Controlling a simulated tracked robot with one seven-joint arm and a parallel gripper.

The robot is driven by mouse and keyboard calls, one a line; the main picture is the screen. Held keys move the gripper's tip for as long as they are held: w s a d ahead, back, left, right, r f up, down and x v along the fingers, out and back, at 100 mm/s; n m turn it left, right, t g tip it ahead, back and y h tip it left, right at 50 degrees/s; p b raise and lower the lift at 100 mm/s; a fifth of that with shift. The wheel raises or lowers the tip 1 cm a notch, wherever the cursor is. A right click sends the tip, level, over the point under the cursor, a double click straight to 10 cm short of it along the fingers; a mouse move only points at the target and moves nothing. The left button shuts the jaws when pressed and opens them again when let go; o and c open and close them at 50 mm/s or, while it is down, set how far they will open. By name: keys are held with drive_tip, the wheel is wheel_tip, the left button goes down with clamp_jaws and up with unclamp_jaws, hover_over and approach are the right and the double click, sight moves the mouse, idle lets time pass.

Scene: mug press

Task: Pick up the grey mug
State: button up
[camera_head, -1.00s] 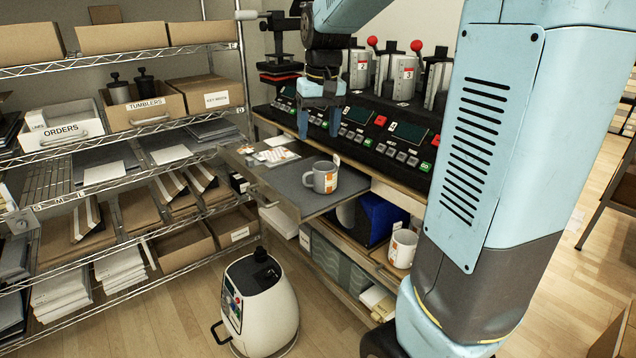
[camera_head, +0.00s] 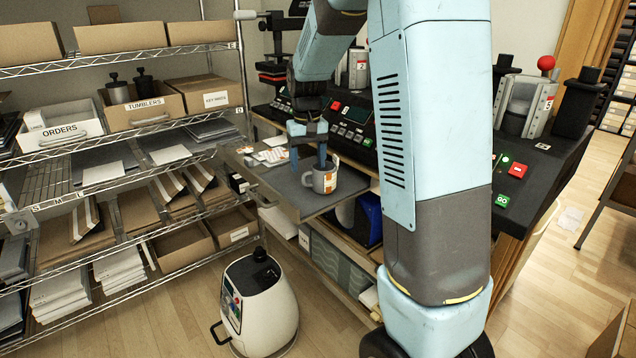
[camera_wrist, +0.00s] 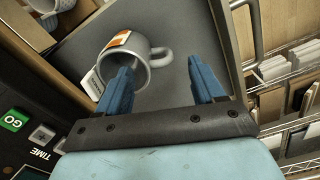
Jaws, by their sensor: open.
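The grey mug (camera_head: 321,179) stands upright on the dark pull-out shelf (camera_head: 283,184) in the head view, with an orange and white patch on its side and a white tag at its rim. In the wrist view the mug (camera_wrist: 126,58) lies just ahead of the fingers, its handle pointing right. My gripper (camera_head: 308,160) is above the mug, fingers pointing down. In the wrist view my gripper (camera_wrist: 160,78) is open and empty, with the left finger overlapping the mug body and the handle seen between the fingers. Whether a finger touches the mug cannot be told.
Papers and packets (camera_head: 272,154) lie on the shelf's back left. The press bench with control panels (camera_head: 352,130) stands close behind and right. A wire rack with boxes (camera_head: 140,112) fills the left side. A white rounded machine (camera_head: 262,305) stands on the floor in front.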

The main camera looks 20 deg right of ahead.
sight(308, 173)
drive_tip(key=shift+s+f, duration=0.15)
drive_tip(key=shift+f, duration=2.85)
drive_tip(key=shift+c, duration=0.3)
drive_tip(key=c, duration=1.1)
drive_tip(key=shift+r, duration=0.15)
drive_tip(key=shift+c, duration=0.2)
